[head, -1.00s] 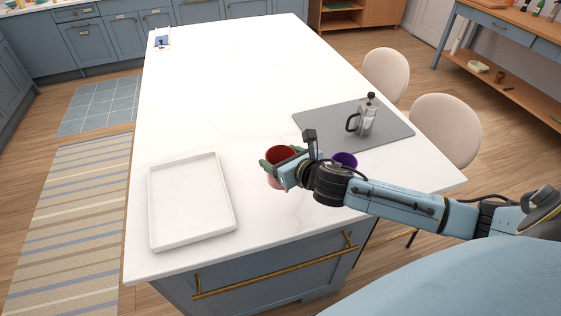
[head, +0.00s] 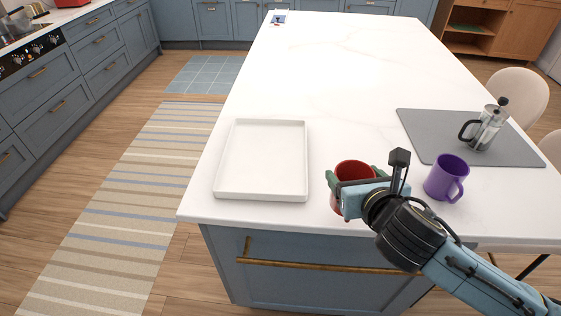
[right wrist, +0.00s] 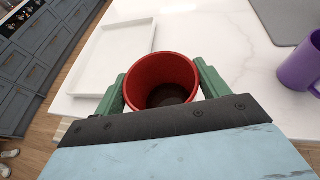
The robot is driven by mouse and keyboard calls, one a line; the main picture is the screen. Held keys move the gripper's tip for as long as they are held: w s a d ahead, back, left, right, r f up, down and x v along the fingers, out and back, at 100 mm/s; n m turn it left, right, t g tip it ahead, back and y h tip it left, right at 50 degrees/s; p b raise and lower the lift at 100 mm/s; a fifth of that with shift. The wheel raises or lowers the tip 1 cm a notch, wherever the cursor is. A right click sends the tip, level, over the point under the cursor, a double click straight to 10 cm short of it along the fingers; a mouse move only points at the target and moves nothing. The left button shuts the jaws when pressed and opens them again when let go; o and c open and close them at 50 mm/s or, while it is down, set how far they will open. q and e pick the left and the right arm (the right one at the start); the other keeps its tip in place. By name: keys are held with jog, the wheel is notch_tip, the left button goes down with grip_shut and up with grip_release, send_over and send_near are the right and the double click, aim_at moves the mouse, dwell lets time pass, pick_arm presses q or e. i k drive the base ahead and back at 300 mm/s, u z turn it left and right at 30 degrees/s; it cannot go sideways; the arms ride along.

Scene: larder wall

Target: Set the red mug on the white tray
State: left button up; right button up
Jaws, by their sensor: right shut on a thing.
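The red mug (head: 354,170) is held upright in my right gripper (head: 352,177), near the front edge of the white island top. In the right wrist view, the mug (right wrist: 160,70) sits between the two green fingers of the gripper (right wrist: 162,88), which touch it on both sides. The mug looks empty inside. The white tray (head: 262,195) lies flat and bare on the island, to the left of the mug. The tray also shows in the right wrist view (right wrist: 75,88), beyond the mug and to its left. My left gripper is not in view.
A purple mug (head: 446,178) stands just right of my right gripper. Behind it a grey mat (head: 425,135) bears a French press (head: 488,127). The worktop (head: 340,80) behind the tray is clear. Pale chairs (head: 518,92) stand at the right side.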

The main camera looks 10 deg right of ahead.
aim_at(276, 153)
jog(key=k, duration=0.5)
jog(key=u, duration=0.6)
jog(key=i, duration=0.9)
